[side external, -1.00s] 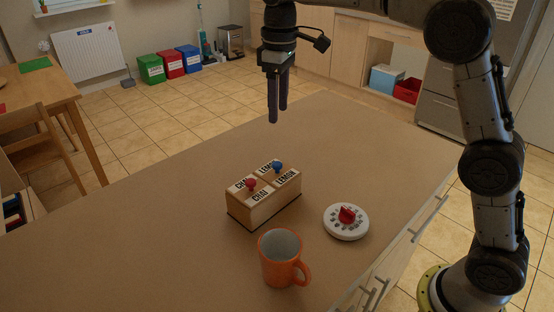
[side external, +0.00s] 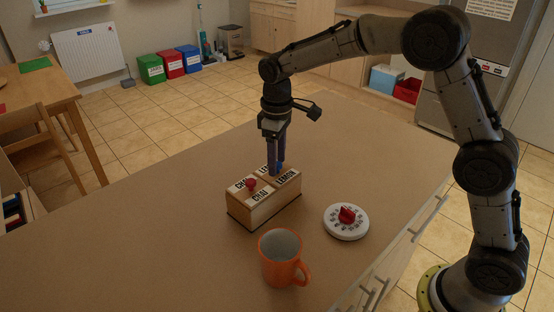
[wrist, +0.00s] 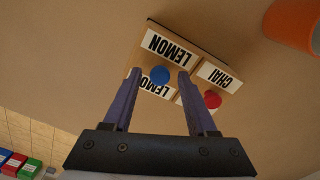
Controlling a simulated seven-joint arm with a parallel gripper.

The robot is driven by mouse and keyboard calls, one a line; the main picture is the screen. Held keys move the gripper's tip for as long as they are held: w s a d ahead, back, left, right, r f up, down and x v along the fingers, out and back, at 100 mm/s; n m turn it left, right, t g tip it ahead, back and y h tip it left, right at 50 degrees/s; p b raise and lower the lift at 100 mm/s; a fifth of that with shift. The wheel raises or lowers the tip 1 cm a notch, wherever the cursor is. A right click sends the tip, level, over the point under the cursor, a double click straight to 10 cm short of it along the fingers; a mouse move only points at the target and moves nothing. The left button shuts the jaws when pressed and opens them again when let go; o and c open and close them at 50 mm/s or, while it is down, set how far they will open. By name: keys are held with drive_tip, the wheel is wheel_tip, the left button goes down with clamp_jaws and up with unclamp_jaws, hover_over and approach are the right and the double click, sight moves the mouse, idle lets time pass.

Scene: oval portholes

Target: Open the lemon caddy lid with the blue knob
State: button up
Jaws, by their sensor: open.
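The wooden caddy (side external: 262,212) stands on the counter with two lids side by side. The lemon lid (side external: 288,177) carries LEMON labels and a round blue knob (side external: 279,167); its label also shows in the wrist view (wrist: 169,47). The chai lid (side external: 259,197) has a red knob (side external: 251,184). Both lids look shut. My gripper (side external: 276,171) points down at the lemon lid, open, with its fingers at the blue knob and partly hiding it. In the wrist view the blue knob (wrist: 159,75) shows between the open fingertips (wrist: 159,73). I cannot tell whether they touch it.
An orange mug (side external: 283,262) stands in front of the caddy. A white round timer (side external: 346,222) with a red dial lies to the caddy's right. The counter (side external: 130,240) is clear to the left and behind the caddy.

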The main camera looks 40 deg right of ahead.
drive_tip(key=shift+f, duration=0.25)
clamp_jaws()
idle(1.4)
